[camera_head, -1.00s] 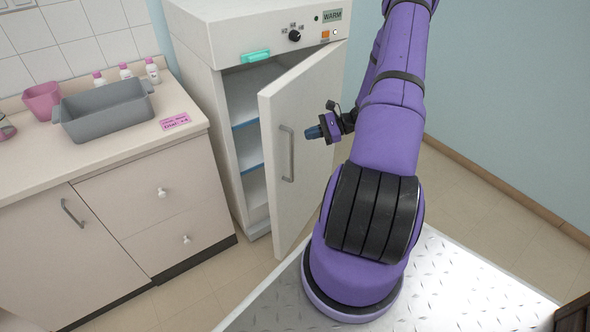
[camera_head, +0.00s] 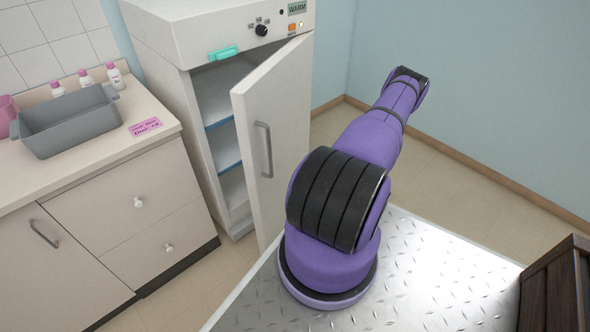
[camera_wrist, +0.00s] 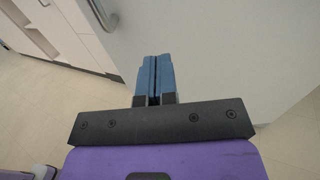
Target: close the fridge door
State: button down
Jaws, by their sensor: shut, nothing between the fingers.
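The fridge (camera_head: 163,90) is a white cabinet with a control panel on top. Its door (camera_head: 285,105) stands part open, hinged at the right, with shelves showing in the gap at its left. A grey handle (camera_head: 264,150) is on the door's outer face. In the wrist view, my gripper (camera_wrist: 158,62) has its blue fingers shut together and empty. A pale panel, seemingly the door (camera_wrist: 235,55), fills the view beyond the fingers, with a grey handle (camera_wrist: 104,14) at upper left. I cannot tell whether the fingers touch it. My gripper is not visible in the head view.
A counter (camera_head: 160,138) with a grey basin (camera_head: 70,130), bottles and a pink label stands left of the fridge. A dark wooden box (camera_head: 548,290) is at the lower right. Tiled floor (camera_head: 440,165) lies open between my arm and the blue wall.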

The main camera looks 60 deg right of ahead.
aim_at(276, 164)
jog(key=w, duration=0.4)
jog(key=w+a, duration=0.1)
jog(key=w, duration=0.3)
jog(key=w+a, duration=0.1)
jog(key=w, duration=0.3)
jog(key=shift+w+a, duration=0.15)
jog(key=shift+a, duration=0.05)
